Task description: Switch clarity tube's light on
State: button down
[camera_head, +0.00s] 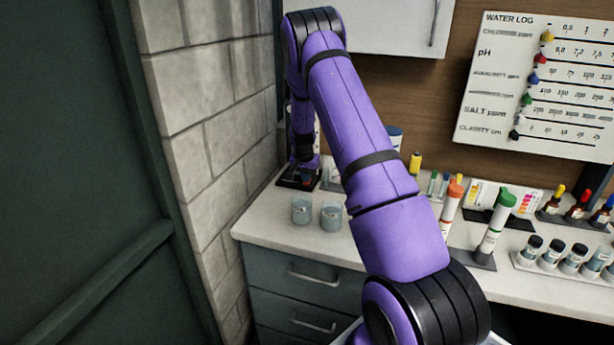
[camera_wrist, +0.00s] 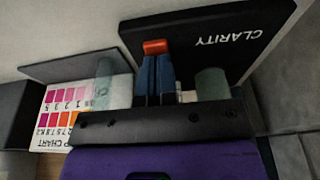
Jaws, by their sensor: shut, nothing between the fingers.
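The clarity tube's black base (camera_wrist: 215,38), lettered CLARITY, fills the top of the wrist view. A small orange-red switch (camera_wrist: 155,46) shows on it, right at the tips of my gripper (camera_wrist: 156,60). The two blue fingers are together and empty; they look to be touching the switch or just short of it, I cannot tell which. In the head view the base (camera_head: 290,183) sits in the counter's back left corner, under my wrist. The tube (camera_head: 317,135) is mostly hidden by my arm. Whether its light is lit cannot be told.
Two glass beakers (camera_head: 317,213) stand in front of the base. A colour chart (camera_wrist: 72,112) lies to its left in the wrist view. The block wall (camera_head: 205,140) is close on the left. Test tubes and bottles (camera_head: 570,255) fill the counter's right.

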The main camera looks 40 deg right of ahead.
jog(key=shift+r, duration=0.55)
jog(key=v, duration=1.3)
jog(key=shift+s+a+f, duration=0.15)
jog(key=shift+s+a, duration=0.05)
jog(key=shift+a, duration=0.15)
